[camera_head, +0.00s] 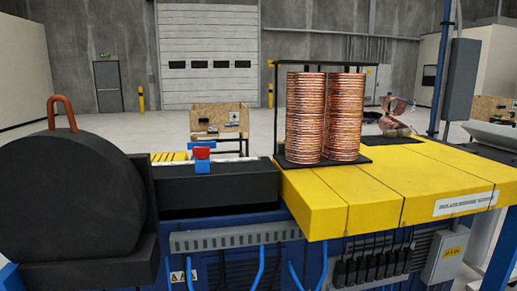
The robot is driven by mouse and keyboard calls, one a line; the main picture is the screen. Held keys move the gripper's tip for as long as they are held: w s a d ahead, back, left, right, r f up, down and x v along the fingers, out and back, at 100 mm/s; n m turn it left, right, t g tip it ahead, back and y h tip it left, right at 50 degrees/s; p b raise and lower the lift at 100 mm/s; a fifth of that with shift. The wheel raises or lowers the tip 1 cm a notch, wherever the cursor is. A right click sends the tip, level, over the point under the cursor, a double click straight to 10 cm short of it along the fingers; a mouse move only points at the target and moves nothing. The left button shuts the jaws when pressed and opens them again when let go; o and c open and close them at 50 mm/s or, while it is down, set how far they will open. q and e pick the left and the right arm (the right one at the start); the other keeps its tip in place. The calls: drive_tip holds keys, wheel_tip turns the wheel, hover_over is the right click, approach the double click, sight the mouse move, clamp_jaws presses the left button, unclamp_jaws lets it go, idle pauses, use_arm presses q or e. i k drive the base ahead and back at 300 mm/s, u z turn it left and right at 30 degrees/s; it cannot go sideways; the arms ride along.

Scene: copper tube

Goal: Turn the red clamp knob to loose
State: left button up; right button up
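A small red part (202,153), which looks like the clamp knob, sits on top of a blue block (202,167) near the middle left. The block stands on the black machine bed (225,187), between the big dark drum and the yellow table. The red part is too small to tell which way it is turned. Neither of my grippers shows in this view.
A large black drum (70,200) with an orange-red handle (62,113) fills the left. Two tall copper coil stacks (345,110) stand on the yellow table (420,185). A wooden crate (218,116) stands behind the bed. Space above the bed is open.

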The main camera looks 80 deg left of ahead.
sight(201, 153)
drive_tip(key=z, duration=0.2)
drive_tip(key=i, duration=0.75)
drive_tip(key=u, duration=2.05)
drive_tip(key=i, duration=0.3)
drive_tip(key=u, duration=2.35)
drive_tip(key=k, duration=0.3)
drive_tip(key=u, duration=0.5)
drive_tip(key=i, duration=1.35)
drive_tip(key=z, duration=0.45)
